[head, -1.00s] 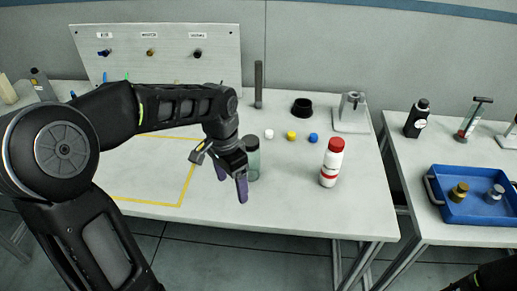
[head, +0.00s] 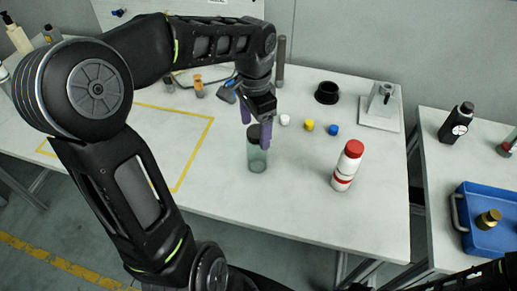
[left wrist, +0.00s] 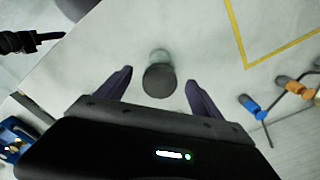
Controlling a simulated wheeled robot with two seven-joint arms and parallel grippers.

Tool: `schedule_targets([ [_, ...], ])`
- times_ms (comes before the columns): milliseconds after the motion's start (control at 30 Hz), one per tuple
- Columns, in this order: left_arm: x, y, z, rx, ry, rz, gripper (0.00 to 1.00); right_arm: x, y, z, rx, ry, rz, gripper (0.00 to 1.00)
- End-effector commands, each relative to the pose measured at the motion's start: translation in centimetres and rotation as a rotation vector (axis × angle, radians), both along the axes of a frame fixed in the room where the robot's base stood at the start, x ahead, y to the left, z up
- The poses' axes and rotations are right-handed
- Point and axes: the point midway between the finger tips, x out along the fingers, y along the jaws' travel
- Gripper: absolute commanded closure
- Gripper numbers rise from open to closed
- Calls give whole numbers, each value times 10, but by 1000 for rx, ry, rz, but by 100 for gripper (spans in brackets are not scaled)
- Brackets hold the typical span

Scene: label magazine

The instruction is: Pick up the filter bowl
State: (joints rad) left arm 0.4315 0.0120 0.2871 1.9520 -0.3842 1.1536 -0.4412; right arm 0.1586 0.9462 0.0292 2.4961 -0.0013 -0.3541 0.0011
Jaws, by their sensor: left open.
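The filter bowl (head: 257,160) is a greenish see-through cylinder with a dark top, upright on the white table. My left gripper (head: 256,123) is open and empty, just above and at the bowl's dark top. In the left wrist view the bowl (left wrist: 159,78) appears between the two spread purple-grey fingers, with a gap on each side. I cannot tell how far its top is below the fingertips. A dark part of my right arm shows at the lower right of the head view; its jaws cannot be made out.
A white bottle with red cap (head: 348,165) stands right of the bowl. White (head: 285,120), yellow (head: 309,125) and blue (head: 333,130) caps lie behind it. A black ring (head: 326,93) and a metal stand (head: 381,105) are farther back. A yellow-outlined area (head: 165,150) is left.

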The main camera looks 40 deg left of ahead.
Motion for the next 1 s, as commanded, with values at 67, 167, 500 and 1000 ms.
schedule_targets([
  [67, 0, 0, -5, 0, 4, 0, 24, 0, 0, 0, 0, 0, 0, 64],
  [167, -1, 0, -16, -1, 5, 1, 24, 0, 0, 1, 0, -1, 0, 64],
  [500, 0, 0, -26, 0, 1, 0, 24, 0, 0, 1, 0, -1, 0, 64],
  [1000, 4, -2, -75, -1, 2, 0, 24, 0, 0, 9, -1, 0, 0, 64],
])
